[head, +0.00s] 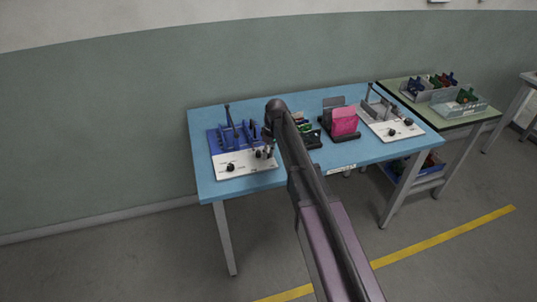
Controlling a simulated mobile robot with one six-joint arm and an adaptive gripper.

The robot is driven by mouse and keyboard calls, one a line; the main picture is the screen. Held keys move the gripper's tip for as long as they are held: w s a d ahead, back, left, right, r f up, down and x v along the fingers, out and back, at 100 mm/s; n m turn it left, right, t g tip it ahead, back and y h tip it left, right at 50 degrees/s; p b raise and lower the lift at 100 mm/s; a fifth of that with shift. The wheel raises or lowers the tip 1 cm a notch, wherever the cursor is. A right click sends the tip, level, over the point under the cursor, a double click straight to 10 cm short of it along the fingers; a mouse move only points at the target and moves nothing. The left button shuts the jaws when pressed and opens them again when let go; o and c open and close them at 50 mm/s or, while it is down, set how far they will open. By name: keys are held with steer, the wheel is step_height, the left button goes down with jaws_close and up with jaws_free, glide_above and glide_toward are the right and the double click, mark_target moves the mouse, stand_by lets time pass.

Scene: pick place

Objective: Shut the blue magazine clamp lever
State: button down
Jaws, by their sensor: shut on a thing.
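The blue magazine clamp (216,142) stands at the left end of the blue table, with a white front panel (228,160) carrying black knobs. A thin dark post (228,114) stands upright at its left rear. My gripper (268,150) points down at the right side of this fixture, close over the panel's right end. It is shut on what seems to be the clamp lever. The jaws are small and dark here, and my wrist hides most of the lever, so its angle cannot be told.
Right of my arm on the blue table (205,187) are a black holder with a pink block (344,121) and a similar grey-white clamp fixture (388,131). A green side table (469,116) carries bins of coloured parts. Bare tabletop lies along the front edge.

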mark_target(253, 164)
steer(key=shift+s+m, duration=0.15)
steer(key=shift+m, duration=0.15)
steer(key=m, duration=0.1)
steer(key=s+a+m, duration=0.1)
steer(key=m, duration=0.1)
steer(key=shift+t, duration=0.3)
steer(key=m, duration=0.2)
steer(key=a+m, duration=0.1)
steer(key=shift+s+a+m+t, duration=0.2)
steer(key=shift+s+m+t, duration=0.1)
steer(key=shift+s+m, duration=0.1)
steer(key=m, duration=0.2)
steer(key=a+m, duration=0.1)
steer(key=shift+a+m+t, duration=0.25)
steer(key=shift+m+t, duration=0.15)
steer(key=shift+w+a+m+t, duration=0.1)
steer(key=shift+a+m+t, duration=0.35)
steer(key=shift+m, duration=0.95)
steer(key=shift+a, duration=0.15)
steer(key=c, duration=0.5)
jaws_free()
